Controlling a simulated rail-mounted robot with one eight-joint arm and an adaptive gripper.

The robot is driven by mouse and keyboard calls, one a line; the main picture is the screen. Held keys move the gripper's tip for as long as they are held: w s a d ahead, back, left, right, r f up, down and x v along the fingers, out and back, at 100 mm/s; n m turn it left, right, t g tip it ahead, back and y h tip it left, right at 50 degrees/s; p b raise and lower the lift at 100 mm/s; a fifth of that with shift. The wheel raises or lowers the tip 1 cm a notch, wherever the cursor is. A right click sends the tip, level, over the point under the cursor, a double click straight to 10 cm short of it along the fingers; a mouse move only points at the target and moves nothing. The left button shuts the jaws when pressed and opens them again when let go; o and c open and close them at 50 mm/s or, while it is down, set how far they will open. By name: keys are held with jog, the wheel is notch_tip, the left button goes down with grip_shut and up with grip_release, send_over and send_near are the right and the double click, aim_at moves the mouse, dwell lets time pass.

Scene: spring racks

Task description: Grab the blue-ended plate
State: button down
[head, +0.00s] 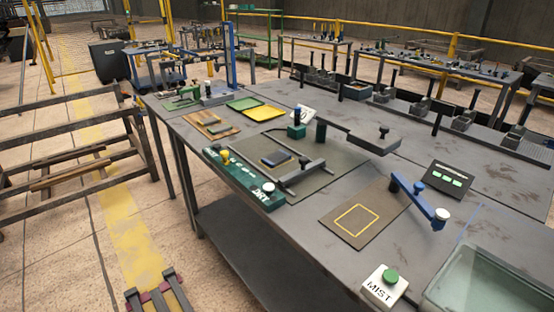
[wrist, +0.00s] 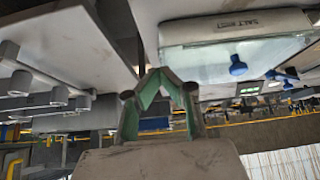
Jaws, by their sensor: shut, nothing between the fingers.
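No plate with a clearly blue end can be made out in either view. A small dark blue-grey plate (head: 277,158) lies on the dark mat (head: 318,155) in the middle of the bench in the head view; its ends are too small to tell. My gripper (wrist: 160,75) shows in the wrist view with its green-lined fingers meeting at the tips, shut and empty. It is apart from any plate that I can make out.
The grey bench (head: 220,140) is crowded. It holds a green strip with knobs (head: 243,178), a yellow-outlined board (head: 362,218), a blue lever (head: 418,200), a MIST box (head: 384,287) and a glass-sided tank (head: 490,285). Salt-labelled glass-fronted equipment (wrist: 235,45) is near my gripper.

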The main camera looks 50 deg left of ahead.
dwell(0.3)
grip_release()
dwell(0.6)
